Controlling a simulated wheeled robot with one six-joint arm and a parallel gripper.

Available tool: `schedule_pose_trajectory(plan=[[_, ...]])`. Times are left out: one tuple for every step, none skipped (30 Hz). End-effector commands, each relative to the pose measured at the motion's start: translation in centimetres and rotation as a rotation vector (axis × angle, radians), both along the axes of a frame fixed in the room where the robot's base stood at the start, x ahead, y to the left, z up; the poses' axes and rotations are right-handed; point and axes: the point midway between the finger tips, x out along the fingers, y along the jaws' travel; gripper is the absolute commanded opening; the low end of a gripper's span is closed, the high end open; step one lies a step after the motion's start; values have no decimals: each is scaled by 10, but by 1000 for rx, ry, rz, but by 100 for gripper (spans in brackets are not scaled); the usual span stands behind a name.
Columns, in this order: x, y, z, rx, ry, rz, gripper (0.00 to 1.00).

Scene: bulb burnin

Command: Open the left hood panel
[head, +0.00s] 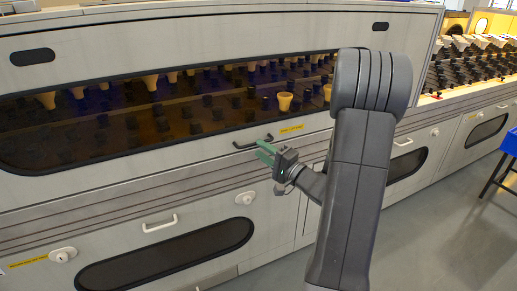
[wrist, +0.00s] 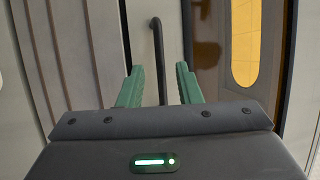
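The left hood panel (head: 200,40) is a pale panel with a long dark tinted window, and it appears shut. Its black bar handle (head: 252,142) is at the lower edge, left of a yellow label. My gripper (head: 262,151) has green fingers and is just below and right of the handle in the head view. In the wrist view, my gripper (wrist: 158,76) is open, and the handle (wrist: 157,55) shows in the gap between the fingers. The fingers look apart from the bar; the exact depth is hard to tell.
Bulbs and dark sockets (head: 240,100) show behind the window. Lower drawers have white handles (head: 160,223) and round knobs (head: 245,198). An open bay with rows of sockets (head: 470,65) is at the right. A blue-topped stand (head: 510,142) is at the right edge. Grey floor is clear at lower right.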

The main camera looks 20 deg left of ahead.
Motion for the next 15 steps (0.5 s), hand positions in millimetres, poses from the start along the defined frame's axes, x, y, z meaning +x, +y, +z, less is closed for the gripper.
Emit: schedule_pose_trajectory(plan=[[2,7,1,-1,-2,3,31],[3,11,1,-1,-2,4,31],[4,15,2,-1,-1,3,31],[5,17,3,-1,-1,2,31],[6,19,3,0,-1,1,31],[7,21,4,0,-1,1,31],[7,22,4,0,0,1,31],[7,23,4,0,0,1,31],[8,24,5,0,0,1,31],[8,24,5,0,0,1,31],[8,24,5,0,0,0,31],[8,24,5,0,0,0,31],[8,24,5,0,0,0,31],[8,24,5,0,0,0,31],[8,24,5,0,0,0,31]])
